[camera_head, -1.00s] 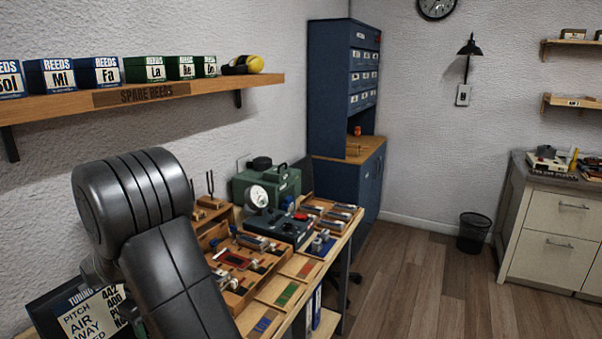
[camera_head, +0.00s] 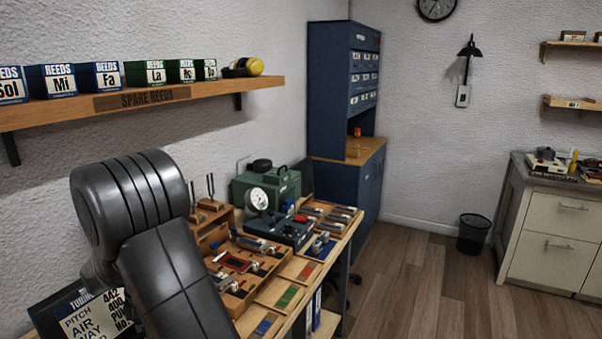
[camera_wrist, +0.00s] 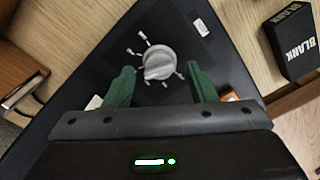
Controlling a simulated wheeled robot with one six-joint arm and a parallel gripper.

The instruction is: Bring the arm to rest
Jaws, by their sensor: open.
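My gripper (camera_wrist: 158,88) shows in the wrist view with its two green fingers spread apart and nothing between them. Beyond the fingertips is a grey knob (camera_wrist: 159,62) with white marks around it on a dark panel (camera_wrist: 105,45). The knob looks apart from both fingers, though the exact gap is hard to judge. In the head view my arm fills the lower left, and my gripper is hidden behind it or out of frame.
The workbench holds a wooden tray of parts (camera_head: 226,284), a green machine with a gauge (camera_head: 285,183) and tuning forks (camera_head: 210,188). A shelf (camera_head: 215,92) with reed boxes hangs above my arm. A black box marked BLANK (camera_wrist: 289,42) lies beside the panel.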

